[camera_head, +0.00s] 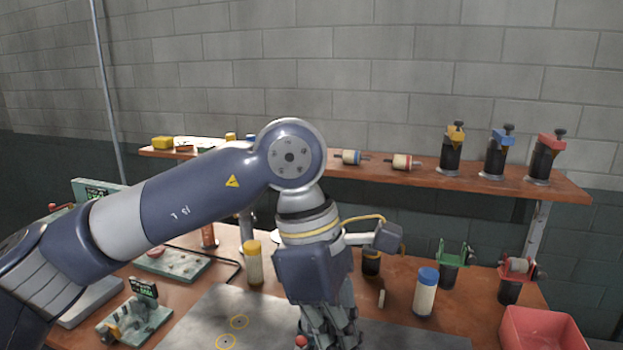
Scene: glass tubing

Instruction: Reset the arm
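My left arm (160,210) comes in from the left and bends down at its elbow joint near the middle of the view. My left gripper (328,338) points down over the grey mat (260,315) at the bottom edge. Its fingers are bunched and partly cut off by the frame, so I cannot tell whether they are open or shut. A small red thing (302,342) shows beside the fingers; I cannot tell whether they touch it. My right gripper is not in view.
A yellow-capped jar (253,265) stands left of my gripper and a blue-capped jar (425,292) right of it. Green (449,272) and red (511,281) clamp stands and a red bin (542,332) are at right. A raised shelf (420,178) holds several tools behind.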

